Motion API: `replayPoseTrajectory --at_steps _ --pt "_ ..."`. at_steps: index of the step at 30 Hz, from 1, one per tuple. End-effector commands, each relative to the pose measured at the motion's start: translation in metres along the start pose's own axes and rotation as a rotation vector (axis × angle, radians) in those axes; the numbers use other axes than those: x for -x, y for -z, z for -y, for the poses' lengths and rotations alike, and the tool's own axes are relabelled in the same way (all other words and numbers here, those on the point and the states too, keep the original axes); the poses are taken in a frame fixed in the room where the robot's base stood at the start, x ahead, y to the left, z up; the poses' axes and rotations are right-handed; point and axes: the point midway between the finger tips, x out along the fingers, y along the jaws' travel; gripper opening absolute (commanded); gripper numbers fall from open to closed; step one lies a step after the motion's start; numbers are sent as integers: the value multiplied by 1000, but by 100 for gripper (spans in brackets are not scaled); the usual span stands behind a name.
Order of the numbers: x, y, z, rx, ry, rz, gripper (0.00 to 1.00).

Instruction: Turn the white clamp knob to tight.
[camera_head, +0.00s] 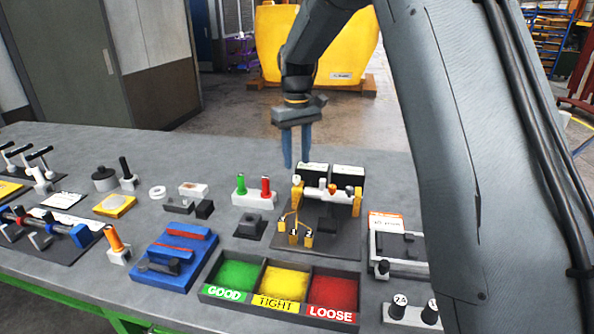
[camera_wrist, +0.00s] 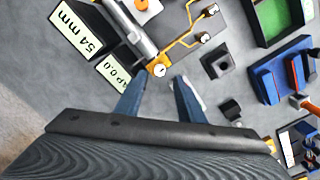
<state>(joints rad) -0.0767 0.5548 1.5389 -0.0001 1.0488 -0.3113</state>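The white clamp knob (camera_wrist: 159,70) is a small round white disc with a dark mark on it. It sits at the end of an orange-yellow bracket on the gauge fixture (camera_head: 330,222). In the head view the knob (camera_head: 297,179) shows small at the fixture's upper left. My gripper (camera_head: 296,165) points down above the bench, behind and above the fixture's left end. In the wrist view its blue fingers (camera_wrist: 159,82) are apart with nothing between them; the knob appears just beyond the tips, in line with the gap. The knob's setting is too small to read.
Two black display boxes (camera_wrist: 86,28) read "54 mm" and "AP 0.0", partly cut off. A yellow forked linkage (camera_head: 293,222) stands at the fixture's front. Red and green pegs (camera_head: 265,187) stand left. A GOOD/TIGHT/LOOSE tray (camera_head: 252,300) lies in front. Bare bench lies behind the pegs.

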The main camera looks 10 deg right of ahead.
Motion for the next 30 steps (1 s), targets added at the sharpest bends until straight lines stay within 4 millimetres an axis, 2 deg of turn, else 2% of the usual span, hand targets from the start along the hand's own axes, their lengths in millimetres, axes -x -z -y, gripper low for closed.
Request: replayPoseTrajectory --at_steps 9,14,21,23,27,28,30 --pt "-44 -1 0 -1 1 2 35" --pt "-52 -1 0 -1 0 0 35" --pt "-53 0 0 -1 0 -1 35" --pt "-53 0 0 -1 0 -1 27" --pt "-53 0 0 -1 0 -1 3" --pt "-53 0 0 -1 0 -1 0" --pt "-53 0 0 -1 0 -1 0"
